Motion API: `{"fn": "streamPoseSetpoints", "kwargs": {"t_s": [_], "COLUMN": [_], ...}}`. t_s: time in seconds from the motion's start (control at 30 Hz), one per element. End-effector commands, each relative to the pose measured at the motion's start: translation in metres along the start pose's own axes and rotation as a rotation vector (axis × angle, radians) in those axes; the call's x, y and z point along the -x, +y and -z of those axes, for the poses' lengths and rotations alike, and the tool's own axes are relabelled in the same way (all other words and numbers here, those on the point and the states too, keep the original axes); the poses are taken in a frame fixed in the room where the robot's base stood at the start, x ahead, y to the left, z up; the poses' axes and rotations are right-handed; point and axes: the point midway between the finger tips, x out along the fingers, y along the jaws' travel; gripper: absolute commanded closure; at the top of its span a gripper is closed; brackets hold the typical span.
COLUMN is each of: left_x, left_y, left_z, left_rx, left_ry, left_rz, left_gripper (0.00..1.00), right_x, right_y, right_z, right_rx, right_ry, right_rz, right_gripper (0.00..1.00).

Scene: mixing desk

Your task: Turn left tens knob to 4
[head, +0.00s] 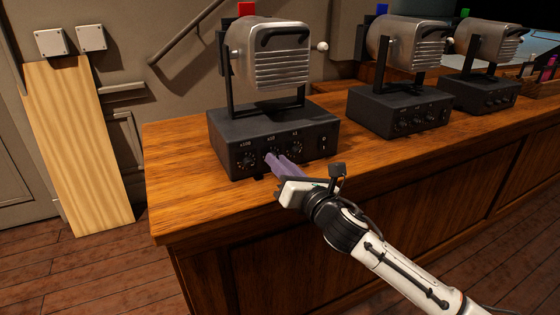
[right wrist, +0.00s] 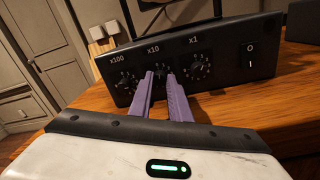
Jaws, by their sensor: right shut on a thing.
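The left device (head: 268,135) is a black box with a ribbed metal lamp-like housing on top. Its front panel has three knobs marked x100, x10 and x1. My right gripper (right wrist: 160,76) has its purple fingers at the middle knob, the x10 tens knob (right wrist: 160,70), shut on it. The fingers hide much of this knob, and its setting cannot be read. The x100 knob (right wrist: 125,82) and x1 knob (right wrist: 199,67) are to either side, clear of the fingers. My left gripper is not in view.
A 0/1 switch (right wrist: 250,55) is at the right of the panel. Two similar devices, the middle one (head: 398,112) and the far one (head: 484,92), stand further right on the wooden desk (head: 180,190). The desk's front edge lies under my right arm.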

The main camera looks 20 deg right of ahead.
Motion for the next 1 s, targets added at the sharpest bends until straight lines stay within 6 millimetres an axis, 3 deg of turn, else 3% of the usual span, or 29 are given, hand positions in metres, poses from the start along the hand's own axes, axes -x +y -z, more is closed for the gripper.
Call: {"fn": "streamPoseSetpoints", "kwargs": {"t_s": [1.0], "left_x": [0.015], "left_y": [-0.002], "left_z": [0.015], "left_rx": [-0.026], "left_ry": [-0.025], "left_rz": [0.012], "left_gripper": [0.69], "right_x": [0.000], "right_y": [0.000], "right_z": [0.001], "right_rx": [-0.966], "right_ry": [-0.045], "right_rz": [-0.007], "right_gripper": [1.00]}}
